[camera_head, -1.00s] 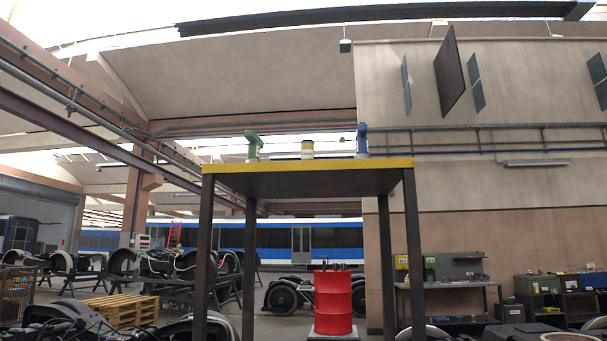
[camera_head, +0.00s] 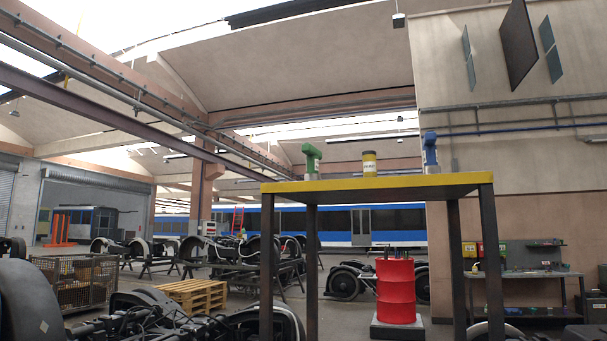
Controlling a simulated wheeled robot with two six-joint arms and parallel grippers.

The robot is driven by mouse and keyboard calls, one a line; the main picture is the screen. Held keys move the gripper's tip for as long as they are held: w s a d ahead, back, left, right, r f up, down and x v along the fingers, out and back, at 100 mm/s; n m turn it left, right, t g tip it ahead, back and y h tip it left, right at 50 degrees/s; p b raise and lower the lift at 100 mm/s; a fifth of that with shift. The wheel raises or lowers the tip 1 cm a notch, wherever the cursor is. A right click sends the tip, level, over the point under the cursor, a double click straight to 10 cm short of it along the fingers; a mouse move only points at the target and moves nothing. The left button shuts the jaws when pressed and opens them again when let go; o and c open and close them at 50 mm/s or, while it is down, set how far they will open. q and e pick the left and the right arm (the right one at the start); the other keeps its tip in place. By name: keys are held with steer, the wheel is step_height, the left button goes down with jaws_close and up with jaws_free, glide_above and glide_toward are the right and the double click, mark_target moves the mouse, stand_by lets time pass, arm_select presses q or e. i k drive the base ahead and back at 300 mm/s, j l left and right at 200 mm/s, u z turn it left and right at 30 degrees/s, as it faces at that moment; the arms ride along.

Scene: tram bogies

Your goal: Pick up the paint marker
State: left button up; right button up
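No paint marker can be made out. Several small dark items stand on top of the red drum (camera_head: 396,292), too small to identify. A tall table (camera_head: 375,184) with a yellow edge and dark legs stands right of centre. Neither of my grippers is in view.
A wooden pallet (camera_head: 193,295) and a wire crate (camera_head: 82,280) stand at the left. Dark bogie parts (camera_head: 150,322) fill the lower left. A workbench (camera_head: 530,275) stands by the right wall. A blue and white tram (camera_head: 345,224) is behind.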

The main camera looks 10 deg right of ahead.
mark_target(369, 157)
steer(key=i+l+u, duration=0.1)
steer(key=u, duration=0.3)
steer(key=l+u, duration=0.2)
steer(key=u, duration=0.2)
steer(key=l+u, duration=0.2)
steer(key=u, duration=0.2)
steer(key=l, duration=0.65)
steer(key=i+l, duration=0.15)
steer(key=l, duration=0.5)
steer(key=z, duration=0.05)
